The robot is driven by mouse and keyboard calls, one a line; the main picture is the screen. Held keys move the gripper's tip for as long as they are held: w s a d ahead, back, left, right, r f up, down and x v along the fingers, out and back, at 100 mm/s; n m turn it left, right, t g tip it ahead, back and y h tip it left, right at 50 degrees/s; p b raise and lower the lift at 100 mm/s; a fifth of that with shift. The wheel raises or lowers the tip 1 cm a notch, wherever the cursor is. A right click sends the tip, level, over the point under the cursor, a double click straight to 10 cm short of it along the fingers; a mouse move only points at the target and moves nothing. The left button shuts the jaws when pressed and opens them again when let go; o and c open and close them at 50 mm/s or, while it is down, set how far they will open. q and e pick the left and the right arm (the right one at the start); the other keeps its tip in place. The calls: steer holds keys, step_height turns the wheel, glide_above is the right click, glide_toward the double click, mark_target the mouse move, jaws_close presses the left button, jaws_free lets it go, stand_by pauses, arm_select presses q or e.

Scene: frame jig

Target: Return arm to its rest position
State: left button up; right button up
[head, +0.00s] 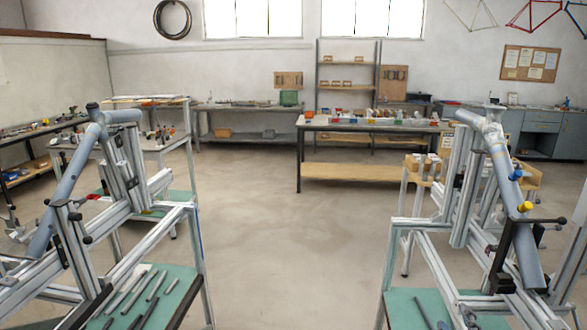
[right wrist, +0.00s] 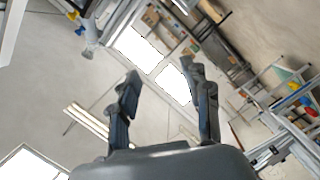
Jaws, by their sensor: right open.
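My right gripper (right wrist: 160,69) shows in the right wrist view, with its two dark fingers spread apart and nothing between them. The wrist view is tilted, and the gripper points across the room towards the bright windows (right wrist: 137,48). Its fingers touch nothing that I can see. In the head view I cannot make out either gripper clearly. My left gripper is not in view.
Metal frame jigs holding grey-blue tubes stand at the left (head: 68,188) and right (head: 497,160) of the head view, above green-topped benches. A workbench (head: 330,127) with small coloured bins stands farther back. The floor (head: 280,240) between the jigs is clear.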

steer(key=s+a+f+m+g+y, duration=0.2)
steer(key=s+a+f+g, duration=0.3)
steer(key=s, duration=0.4)
steer(key=s+a+f+m+g+y, duration=0.2)
steer(key=s+a+f+g, duration=0.15)
steer(key=s+f, duration=0.5)
steer(key=s+a+f+m+g+y, duration=0.15)
steer(key=s+a+f+g, duration=0.35)
steer(key=s, duration=0.5)
step_height(320, 180, down, 24)
steer(key=d+f, duration=0.1)
steer(key=s+d+f+g, duration=0.1)
steer(key=s+d+f, duration=0.2)
steer(key=s+f, duration=1.4)
steer(key=shift+s+d+g, duration=0.15)
steer(key=shift+s+g, duration=0.2)
steer(key=shift+s, duration=0.05)
steer(key=shift+f, duration=0.1)
